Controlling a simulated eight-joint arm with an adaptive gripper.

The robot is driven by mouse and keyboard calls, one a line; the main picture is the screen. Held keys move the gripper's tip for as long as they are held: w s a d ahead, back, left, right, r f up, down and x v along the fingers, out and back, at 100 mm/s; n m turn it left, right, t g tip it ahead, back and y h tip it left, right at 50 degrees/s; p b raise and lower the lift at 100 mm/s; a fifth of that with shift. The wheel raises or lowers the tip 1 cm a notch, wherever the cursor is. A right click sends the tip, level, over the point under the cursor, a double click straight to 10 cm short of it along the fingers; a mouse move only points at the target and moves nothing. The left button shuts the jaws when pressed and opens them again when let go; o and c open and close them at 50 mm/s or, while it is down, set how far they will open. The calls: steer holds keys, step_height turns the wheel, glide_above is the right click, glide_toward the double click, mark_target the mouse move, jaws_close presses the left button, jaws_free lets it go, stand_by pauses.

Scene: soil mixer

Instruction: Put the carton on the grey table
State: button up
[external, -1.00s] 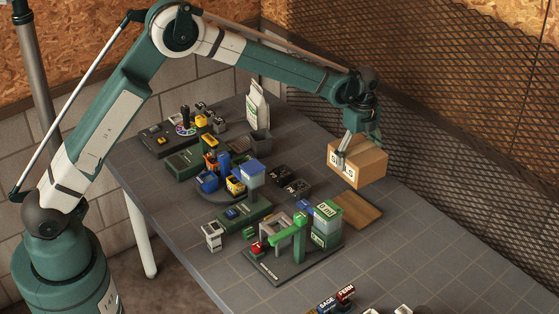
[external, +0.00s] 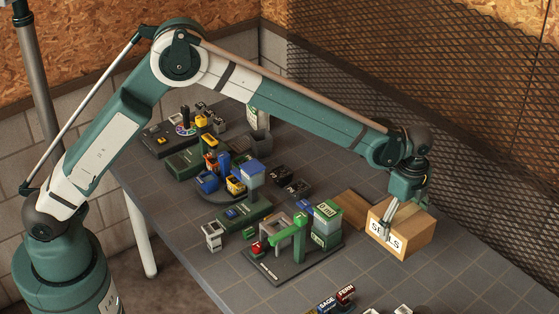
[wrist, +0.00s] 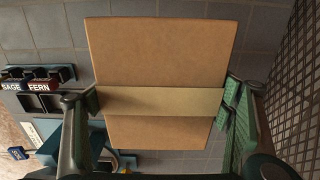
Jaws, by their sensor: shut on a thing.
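The carton (external: 410,232) is a brown cardboard box with a white lettered label on its side. In the external view it is upright at the right, over or on the grey table (external: 455,280); I cannot tell whether its bottom touches. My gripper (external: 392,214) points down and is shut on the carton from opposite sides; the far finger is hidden. In the wrist view the carton's top (wrist: 165,50) with its pale tape strip fills the middle between the two fingers. Grey tabletop (wrist: 265,35) shows around it.
A brown wooden board (external: 352,208) lies just left of the carton. SAGE and FERN blocks (external: 336,298) are at the front edge. A mesh wall (external: 470,130) runs behind; bare tabletop lies right of the carton.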

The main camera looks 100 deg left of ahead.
mark_target(402, 251)
steer(key=d, duration=0.2)
steer(key=w+d, duration=0.1)
steer(key=d, duration=0.2)
steer(key=shift+w, duration=0.1)
steer(key=shift+a+f+b, duration=0.1)
steer(key=shift+f+b, duration=0.45)
steer(key=shift+f, duration=2.6)
steer(key=shift+f, duration=0.1)
steer(key=shift+f+b, duration=0.3)
steer(key=shift+f, duration=1.45)
steer(key=shift+f, duration=0.1)
steer(key=o, duration=1.1)
steer(key=shift+c, duration=0.2)
